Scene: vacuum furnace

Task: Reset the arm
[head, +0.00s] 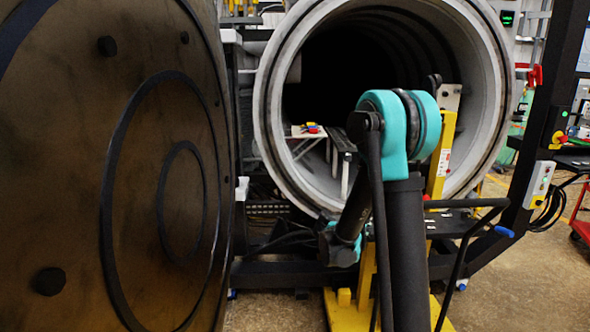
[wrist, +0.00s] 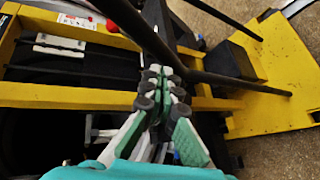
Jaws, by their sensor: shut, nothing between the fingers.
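My arm shows in the head view, with its teal joint (head: 395,125) raised in front of the open furnace and dark links running down from it. The gripper cannot be made out in the head view.
The large furnace door (head: 60,180) stands open at the left. The round furnace chamber (head: 275,110) is open behind my arm, with a white stand (head: 305,132) carrying small coloured items inside. A yellow lift (head: 365,300) with a black handle stands close around my arm.

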